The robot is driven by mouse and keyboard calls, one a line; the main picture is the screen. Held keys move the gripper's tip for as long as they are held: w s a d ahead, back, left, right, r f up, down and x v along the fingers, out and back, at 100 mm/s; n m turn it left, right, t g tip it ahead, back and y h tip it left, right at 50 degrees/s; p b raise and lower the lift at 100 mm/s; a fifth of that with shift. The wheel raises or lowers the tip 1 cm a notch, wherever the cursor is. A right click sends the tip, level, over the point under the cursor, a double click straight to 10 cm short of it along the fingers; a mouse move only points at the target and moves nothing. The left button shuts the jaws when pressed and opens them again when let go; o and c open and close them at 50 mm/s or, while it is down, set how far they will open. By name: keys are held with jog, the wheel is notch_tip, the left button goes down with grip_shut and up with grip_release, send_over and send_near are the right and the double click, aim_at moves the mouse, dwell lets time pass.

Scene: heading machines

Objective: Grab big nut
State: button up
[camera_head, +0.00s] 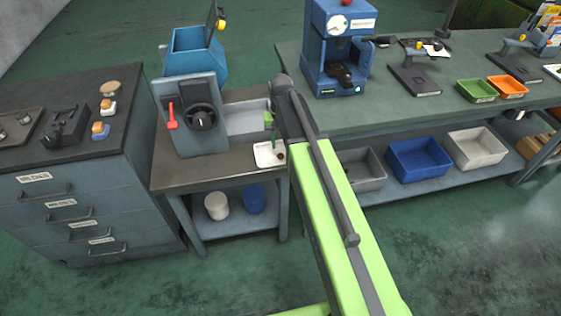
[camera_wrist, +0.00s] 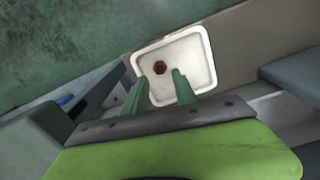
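A brown hexagonal nut (camera_wrist: 160,67) lies in a shallow white square tray (camera_wrist: 198,80) in the wrist view. My gripper (camera_wrist: 160,76) is open, with its two green fingers apart over the near part of the tray. The nut shows just beyond the fingertips, roughly in line with the gap, and nothing is between the fingers. In the head view the white tray (camera_head: 262,152) sits on the front right of a small bench. There my gripper is mostly hidden behind my arm.
On the small bench (camera_head: 200,178) stands a machine with a black handwheel (camera_head: 202,117) and red lever, left of the tray, with a grey trough (camera_head: 245,118) behind. A drawer cabinet (camera_head: 85,190) is left; a long workbench (camera_head: 440,108) with a blue press (camera_head: 338,50) is right.

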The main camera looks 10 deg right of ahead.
aim_at(281, 155)
notch_tip(281, 155, down, 5)
jog(key=b, duration=0.5)
jog(key=shift+s+f, duration=0.1)
jog(key=shift+f, duration=0.1)
jog(key=shift+r, duration=0.2)
grip_shut()
